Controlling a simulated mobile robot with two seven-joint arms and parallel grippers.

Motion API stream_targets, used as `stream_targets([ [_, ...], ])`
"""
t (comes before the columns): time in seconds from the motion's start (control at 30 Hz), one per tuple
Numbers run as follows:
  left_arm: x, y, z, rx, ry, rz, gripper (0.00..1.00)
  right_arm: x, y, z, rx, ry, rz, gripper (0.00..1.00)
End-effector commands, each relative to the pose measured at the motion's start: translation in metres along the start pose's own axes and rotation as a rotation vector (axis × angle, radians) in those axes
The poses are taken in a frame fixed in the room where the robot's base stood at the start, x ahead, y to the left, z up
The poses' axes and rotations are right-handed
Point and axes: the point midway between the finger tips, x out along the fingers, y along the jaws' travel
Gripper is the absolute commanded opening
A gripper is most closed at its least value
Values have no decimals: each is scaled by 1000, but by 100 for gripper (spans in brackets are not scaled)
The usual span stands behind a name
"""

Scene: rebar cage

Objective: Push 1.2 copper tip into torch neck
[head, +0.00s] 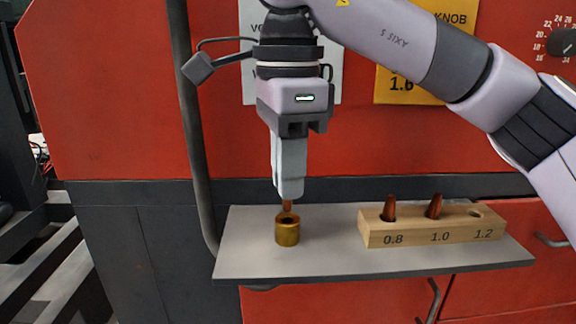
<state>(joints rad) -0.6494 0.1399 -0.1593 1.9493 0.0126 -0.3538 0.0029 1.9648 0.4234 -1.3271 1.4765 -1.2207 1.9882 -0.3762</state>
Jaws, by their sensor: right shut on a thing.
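My right gripper (288,196) points straight down above the left part of the shelf and is shut on a small copper tip (287,206), with only the tip's lower end showing below the fingers. Right under it a short brass torch neck (287,233) stands upright on the shelf, with a dark opening at its top. The tip's lower end is at the opening; I cannot tell whether it touches or has entered. The 1.2 hole in the wooden block (410,240) is empty. My left gripper is not in view.
The block stands on the right of the grey shelf (330,262), with copper tips in the 0.8 slot (389,208) and 1.0 slot (435,207). A grey vertical pipe (193,130) runs left of the gripper. The red cabinet (110,90) rises behind.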

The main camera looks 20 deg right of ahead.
Motion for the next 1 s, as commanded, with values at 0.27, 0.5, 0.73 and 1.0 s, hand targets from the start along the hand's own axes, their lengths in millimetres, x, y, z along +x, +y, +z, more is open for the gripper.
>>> stream_targets([
  [0.27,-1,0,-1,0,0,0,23,0,0,0,0,0,0,0],
  [0.5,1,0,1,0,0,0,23,3,0,0,0,0,0,0],
  [0.73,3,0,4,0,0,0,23,9,0,0,0,0,0,0],
  [1.0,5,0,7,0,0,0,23,16,0,0,-1,0,1,0],
])
